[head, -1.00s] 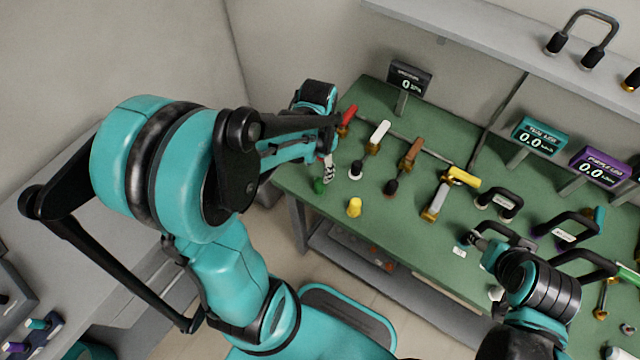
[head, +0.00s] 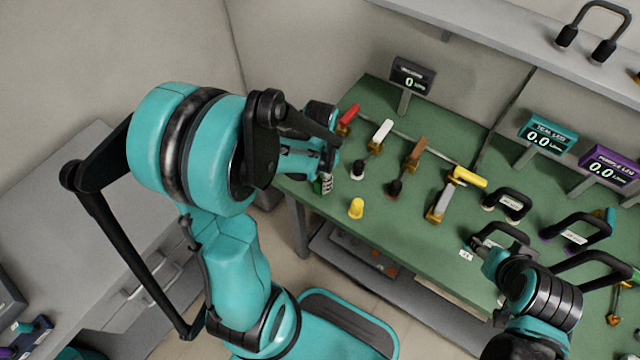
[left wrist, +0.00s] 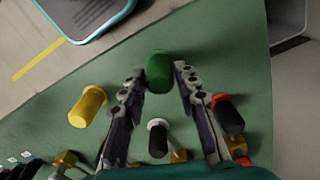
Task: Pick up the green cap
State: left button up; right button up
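The green cap (left wrist: 159,71) stands on the green bench top, in the left wrist view between the tips of my left gripper (left wrist: 154,78). The fingers are apart, one on each side of the cap, with a small gap showing on each side. In the head view the left gripper (head: 326,178) is at the bench's near left corner, and only a bit of the green cap (head: 318,187) shows beside it. My right gripper (head: 474,244) is over the bench at the right; its fingers are too small to read.
A yellow cap (head: 356,208) stands right of the left gripper. Black-topped pieces (head: 357,169) and valves with red, white (head: 381,133), brown and yellow handles stand close behind. Black handles (head: 507,203) and small displays (head: 546,137) are at the right. The bench's front edge is near.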

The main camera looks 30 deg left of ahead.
dwell(0.3)
pick_arm(q)
jog(key=shift+r+p, duration=0.35)
jog(key=shift+r, duration=0.2)
jog(key=r, duration=0.1)
jog(key=r+p, duration=0.1)
jog(key=d+r+p, duration=0.1)
jog(key=r, duration=0.1)
jog(key=shift+w, duration=0.3)
jog(key=w+d+r+p, duration=0.3)
jog(key=w+d+r, duration=0.3)
jog(key=d, duration=0.2)
jog(key=shift+d, duration=0.25)
jog(key=shift+w, duration=0.1)
jog(key=shift+r+p, duration=1.8)
jog(key=shift+r, duration=0.5)
